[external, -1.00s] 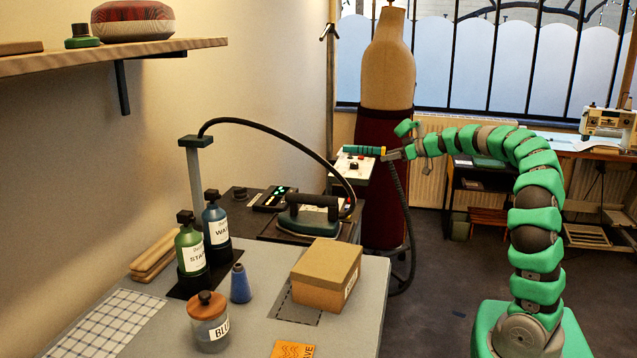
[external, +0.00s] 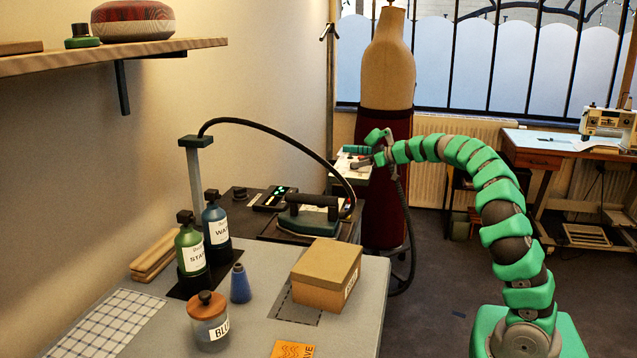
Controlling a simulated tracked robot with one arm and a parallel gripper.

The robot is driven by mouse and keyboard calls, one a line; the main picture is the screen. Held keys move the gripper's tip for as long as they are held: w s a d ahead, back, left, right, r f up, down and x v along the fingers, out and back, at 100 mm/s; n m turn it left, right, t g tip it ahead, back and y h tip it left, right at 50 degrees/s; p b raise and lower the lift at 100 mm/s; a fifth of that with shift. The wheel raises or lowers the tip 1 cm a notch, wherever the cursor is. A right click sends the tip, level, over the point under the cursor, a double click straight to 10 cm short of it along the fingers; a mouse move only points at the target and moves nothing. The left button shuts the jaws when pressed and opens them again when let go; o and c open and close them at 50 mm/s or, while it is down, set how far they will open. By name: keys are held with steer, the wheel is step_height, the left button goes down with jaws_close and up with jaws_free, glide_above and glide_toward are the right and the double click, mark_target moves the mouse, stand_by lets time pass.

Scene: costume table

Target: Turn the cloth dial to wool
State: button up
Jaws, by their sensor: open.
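My gripper (external: 366,149) is open at the end of the green arm, in front of the dress form. It is close to a small white-topped unit (external: 342,176) at the far end of the work surface. A red spot shows on this unit, and a green handle lies at its top, partly hidden by my gripper. A dark control panel (external: 272,198) with green lights lies left of the iron (external: 308,214). No dial marked for cloth or wool can be made out at this size. Whether my gripper touches anything is unclear.
The dress form (external: 388,75) stands behind my gripper. A black hose (external: 290,139) arches over the iron. A cardboard box (external: 325,275), two bottles (external: 191,248), a jar (external: 208,325) and a blue cone (external: 240,284) stand on the near table.

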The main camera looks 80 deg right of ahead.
steer(key=shift+x, duration=1.1)
steer(key=c, duration=1)
steer(key=shift+o, duration=0.2)
